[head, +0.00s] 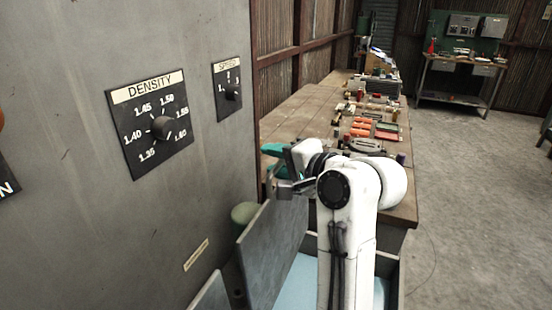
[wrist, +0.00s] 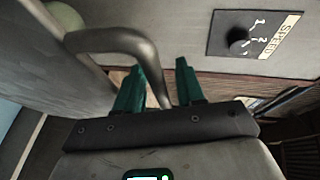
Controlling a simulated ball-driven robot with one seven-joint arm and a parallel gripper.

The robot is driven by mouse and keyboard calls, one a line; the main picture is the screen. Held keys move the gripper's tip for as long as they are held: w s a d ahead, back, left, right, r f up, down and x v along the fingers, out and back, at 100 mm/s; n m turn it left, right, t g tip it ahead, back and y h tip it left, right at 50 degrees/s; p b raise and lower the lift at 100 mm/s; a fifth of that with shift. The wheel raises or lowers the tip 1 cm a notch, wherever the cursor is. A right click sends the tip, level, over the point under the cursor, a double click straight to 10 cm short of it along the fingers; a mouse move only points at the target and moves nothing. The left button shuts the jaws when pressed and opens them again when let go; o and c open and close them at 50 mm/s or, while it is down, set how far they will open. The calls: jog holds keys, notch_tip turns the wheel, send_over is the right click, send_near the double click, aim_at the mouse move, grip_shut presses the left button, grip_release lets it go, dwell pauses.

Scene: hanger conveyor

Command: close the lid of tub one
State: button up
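A grey lid (head: 275,250) stands raised and tilted at the left side of a tub (head: 310,285) with a pale blue inside. I see no number on the tub. The lid's grey panel also shows in the wrist view (wrist: 50,70), with a bent metal handle (wrist: 115,38) at its edge. My gripper (head: 268,160) is at the top of this lid. In the wrist view, its teal fingers (wrist: 160,66) are apart, and one leg of the handle runs down between them. I cannot tell whether either finger touches it. My arm hides part of the tub.
A grey machine wall with a density dial (head: 155,130) and a speed dial (head: 230,92) rises on the left. A second grey panel (head: 210,293) is at the bottom edge. A cluttered workbench (head: 300,110) stands behind my gripper. Open floor (head: 465,200) lies right.

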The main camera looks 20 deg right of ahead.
grip_shut()
dwell(0.4)
